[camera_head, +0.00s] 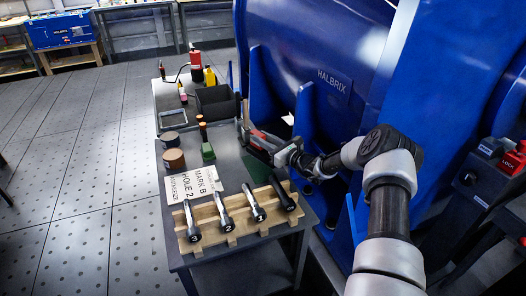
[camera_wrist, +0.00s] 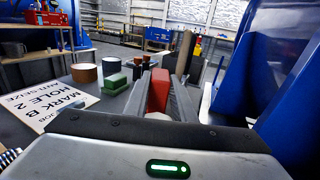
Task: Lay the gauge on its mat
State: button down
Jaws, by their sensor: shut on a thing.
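My gripper (camera_head: 258,142) is shut on a red-bodied thing (camera_wrist: 158,90), which looks like the gauge. In the wrist view the red body lies between the two grey fingers. It is held above the dark grey bench top (camera_head: 228,165), close to the blue machine. A dark upright piece (camera_head: 240,108) shows just beyond the fingertips; I cannot tell whether it belongs to the gauge. A flat dark green patch (camera_head: 259,170), perhaps the mat, lies on the bench below my gripper, partly hidden by the arm.
A wooden rack (camera_head: 233,228) holds several numbered tools at the front. A white card (camera_head: 192,184), a green block (camera_head: 208,152) and brown round tins (camera_head: 174,160) stand left of my gripper. A black bin (camera_head: 214,101) is behind. The blue machine (camera_head: 325,65) bounds the right.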

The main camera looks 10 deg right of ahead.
jog(key=shift+f+b, duration=0.55)
jog(key=shift+f, duration=1.1)
jog(key=c, duration=1.5)
grip_release()
jog(key=shift+f, duration=0.3)
jog(key=shift+r, duration=0.15)
jog(key=p+v, duration=0.3)
jog(key=v, duration=0.9)
